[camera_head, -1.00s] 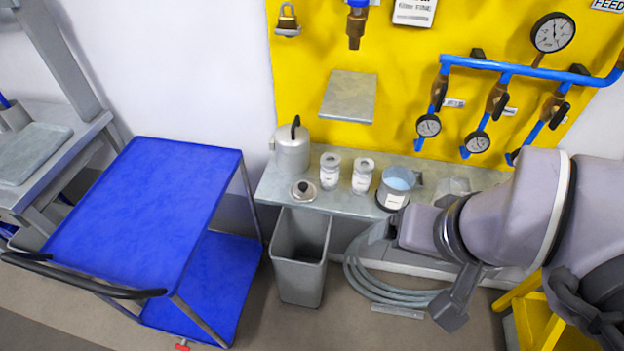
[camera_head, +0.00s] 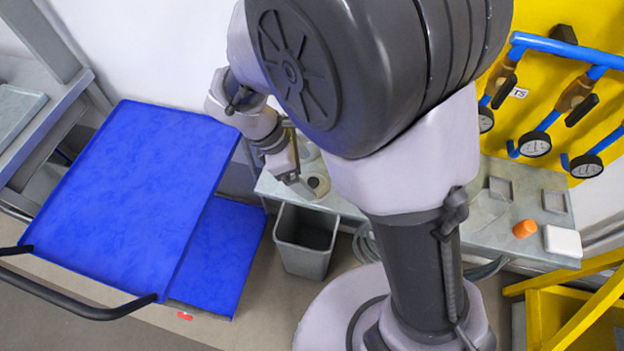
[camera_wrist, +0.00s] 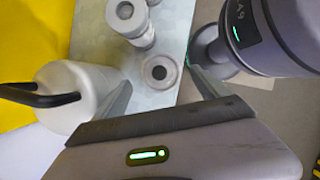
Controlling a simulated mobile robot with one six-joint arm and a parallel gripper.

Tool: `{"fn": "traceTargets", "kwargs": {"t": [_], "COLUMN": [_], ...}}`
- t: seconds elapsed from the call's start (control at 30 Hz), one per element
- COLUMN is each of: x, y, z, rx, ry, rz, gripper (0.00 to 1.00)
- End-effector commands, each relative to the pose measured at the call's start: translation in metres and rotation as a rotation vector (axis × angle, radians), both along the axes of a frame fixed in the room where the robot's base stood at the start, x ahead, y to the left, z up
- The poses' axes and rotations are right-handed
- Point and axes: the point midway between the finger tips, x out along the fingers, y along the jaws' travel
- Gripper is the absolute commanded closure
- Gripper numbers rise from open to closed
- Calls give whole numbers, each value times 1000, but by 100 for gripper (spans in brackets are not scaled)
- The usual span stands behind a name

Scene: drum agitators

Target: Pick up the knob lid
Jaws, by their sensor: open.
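The knob lid (camera_head: 318,186), a small round grey lid with a dark knob, lies on the front part of the metal shelf. It also shows in the wrist view (camera_wrist: 160,72), seen from above. My gripper (camera_wrist: 160,82) is open and empty, with one finger on each side of the lid in the picture. I cannot tell how high the fingers are above it. In the head view my gripper (camera_head: 298,182) shows just left of the lid, and my arm hides much of the shelf.
A grey can with a black handle (camera_wrist: 72,98) stands close to the left finger. Pale jars (camera_wrist: 125,14) stand beyond the lid. The metal shelf (camera_head: 510,221) holds an orange piece (camera_head: 525,228) at right. A grey bin (camera_head: 305,240) stands below; a blue cart (camera_head: 130,200) is at left.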

Motion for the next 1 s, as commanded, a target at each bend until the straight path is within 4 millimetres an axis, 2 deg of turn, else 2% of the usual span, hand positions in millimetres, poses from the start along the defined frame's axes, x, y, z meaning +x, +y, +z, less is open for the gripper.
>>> {"fn": "traceTargets", "kwargs": {"t": [0.17,0.37,0.57,0.67,0.83,1.0], "x": [0,1,2,2,2,2], "y": [-6,-19,-21,-21,-20,-20], "z": [-18,-56,-54,-54,-54,-54], "rx": [0,0,1,1,1,1], "ry": [1,2,0,0,0,0], "rz": [-1,-3,-2,-2,-2,-2], "gripper": [15,15,15,31,65,66]}}
